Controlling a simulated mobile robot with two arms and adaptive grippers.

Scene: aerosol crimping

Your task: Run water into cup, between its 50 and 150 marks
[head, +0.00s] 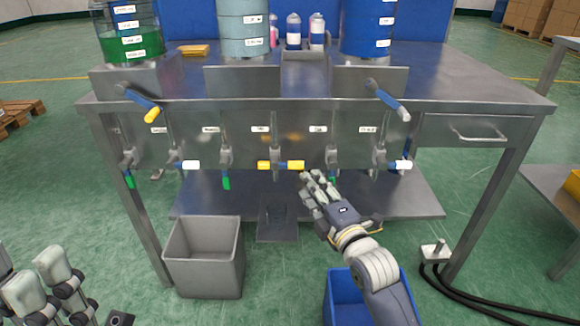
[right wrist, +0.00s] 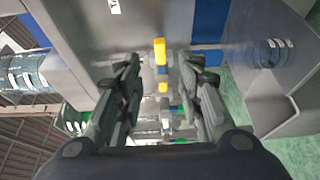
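The cup (right wrist: 268,53) is clear with pale marks, standing low at the right of the right wrist view. The middle tap's yellow handle (head: 295,165) lies sideways; yellow also shows between my right fingers in the wrist view (right wrist: 160,52). My right gripper (head: 311,178) is open and empty, just right of and below that handle. My left gripper (head: 28,268) is open and empty at the lower left, away from the table.
The steel table (head: 305,85) carries a green-liquid tank (head: 128,35) and blue tanks. Other taps with white or green handles flank the middle one. A grey bin (head: 203,262) and a blue bin (head: 345,290) stand in front. Black cables lie at the right.

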